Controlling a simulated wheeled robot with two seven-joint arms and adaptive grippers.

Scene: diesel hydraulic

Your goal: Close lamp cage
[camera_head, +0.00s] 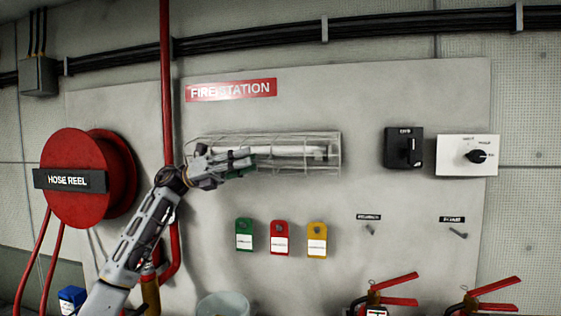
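The lamp cage (335,140), a long wire frame, is on the grey wall panel below the red FIRE STATION sign. A pale tube lamp (295,150) shows through its wires. My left arm comes up from the lower left, and my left gripper (250,162) is in front of the left half of the cage, pointing right. It hides part of the wires and the lamp's left end. I cannot tell whether the fingers touch the cage or how far apart they are. Whether the cage is fully shut is also unclear. My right gripper is out of view.
A red hose reel (125,170) and a red vertical pipe (166,90) are on the left. Green (244,234), red (279,238) and yellow (317,239) tags hang below the cage. A black switch (404,148) and white dial box (467,155) are right. Extinguishers (375,298) stand lower right.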

